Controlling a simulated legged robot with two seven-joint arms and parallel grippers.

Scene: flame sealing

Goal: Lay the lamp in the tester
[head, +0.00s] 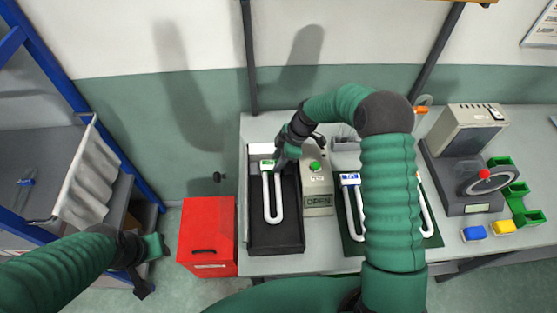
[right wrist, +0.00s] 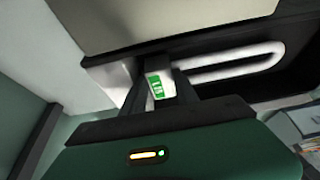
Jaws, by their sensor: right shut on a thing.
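The lamp is a white U-shaped tube (head: 279,205) with a green-labelled base (head: 268,163). In the head view it appears over the dark tray of the tester (head: 286,246), its bend toward the front. My right gripper (head: 278,166) is shut on the base at the back end. The right wrist view shows the green label (right wrist: 157,85) between the fingers and the tube (right wrist: 245,62) reaching right. I cannot tell whether the lamp touches the tray floor. My left gripper (head: 148,276) is low at the left, away from the tester; its jaw opening is unclear.
A grey box with a green button (head: 315,166) and an OPEN display (head: 318,201) adjoins the tray's right side. A blue-labelled lamp (head: 350,205) lies on a green mat, partly behind my right arm. A red box (head: 207,235) stands left of the bench. A grey machine (head: 468,140) stands right.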

